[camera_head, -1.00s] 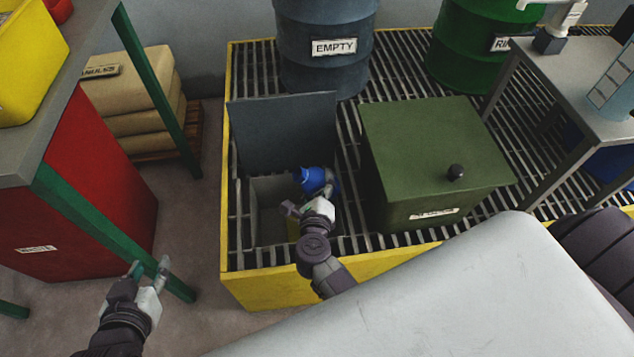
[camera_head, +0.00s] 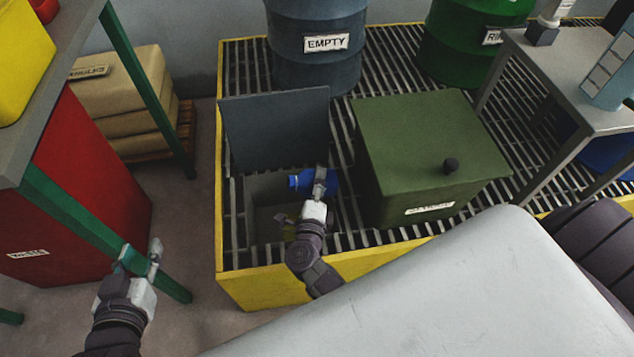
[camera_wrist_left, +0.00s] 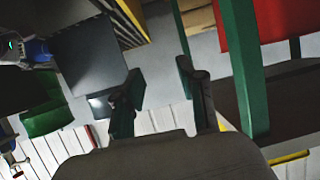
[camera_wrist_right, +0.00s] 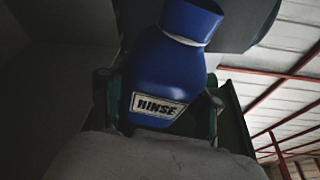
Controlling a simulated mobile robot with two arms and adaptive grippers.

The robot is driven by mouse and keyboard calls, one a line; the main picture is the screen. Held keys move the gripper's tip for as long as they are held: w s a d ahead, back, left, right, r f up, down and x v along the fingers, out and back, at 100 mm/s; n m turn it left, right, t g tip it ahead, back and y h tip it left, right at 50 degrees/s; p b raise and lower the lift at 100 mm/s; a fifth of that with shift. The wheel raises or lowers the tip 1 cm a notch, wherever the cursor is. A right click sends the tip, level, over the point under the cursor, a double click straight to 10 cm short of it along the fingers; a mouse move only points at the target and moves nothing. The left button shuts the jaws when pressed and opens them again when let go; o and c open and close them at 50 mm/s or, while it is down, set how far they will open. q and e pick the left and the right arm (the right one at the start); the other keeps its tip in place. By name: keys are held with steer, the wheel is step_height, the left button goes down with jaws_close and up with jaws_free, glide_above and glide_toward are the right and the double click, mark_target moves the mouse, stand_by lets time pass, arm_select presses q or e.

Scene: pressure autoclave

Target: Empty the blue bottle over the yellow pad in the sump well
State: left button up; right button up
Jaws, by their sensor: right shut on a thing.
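The blue bottle (camera_head: 330,181) lies roughly on its side over the open sump well (camera_head: 265,190), its mouth end pointing left. My right gripper (camera_head: 319,180) is shut on its body. In the right wrist view the bottle (camera_wrist_right: 165,75) sits between the fingers, with a RINSE label facing the camera. No liquid stream can be made out. My left gripper (camera_head: 139,255) is open and empty, in front of the shelf leg.
The well's grey lid (camera_head: 278,130) stands raised behind the opening. A green box (camera_head: 430,145) with a black knob stands right of it on the grating. An EMPTY drum (camera_head: 318,65) is behind. The yellow sump edge (camera_head: 265,288) runs along the front.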

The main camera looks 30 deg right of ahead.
steer(key=shift+f+n, duration=0.3)
steer(key=shift+n, duration=0.3)
steer(key=shift+a+r+n+t+h, duration=0.2)
steer(key=shift+n+t+h, duration=0.1)
steer(key=shift+n, duration=0.3)
arm_select(q)
steer(key=shift+w+d+r+t, duration=0.15)
steer(key=shift+w+r+t, duration=0.2)
steer(key=shift+r, duration=0.15)
steer(key=shift+w+d+r+t, duration=0.15)
steer(key=shift+w+r+t, duration=0.15)
steer(key=shift+r, duration=0.2)
arm_select(e)
steer(key=shift+f, duration=0.1)
arm_select(q)
steer(key=shift+s+f, duration=0.1)
steer(key=shift+s, duration=0.05)
arm_select(e)
steer(key=shift+r, duration=0.2)
arm_select(q)
steer(key=shift+s+a+f+g, duration=0.2)
steer(key=shift+s+f+g, duration=0.25)
steer(key=shift+f, duration=0.25)
arm_select(e)
steer(key=shift+w+n, duration=0.1)
steer(key=shift+n, duration=0.2)
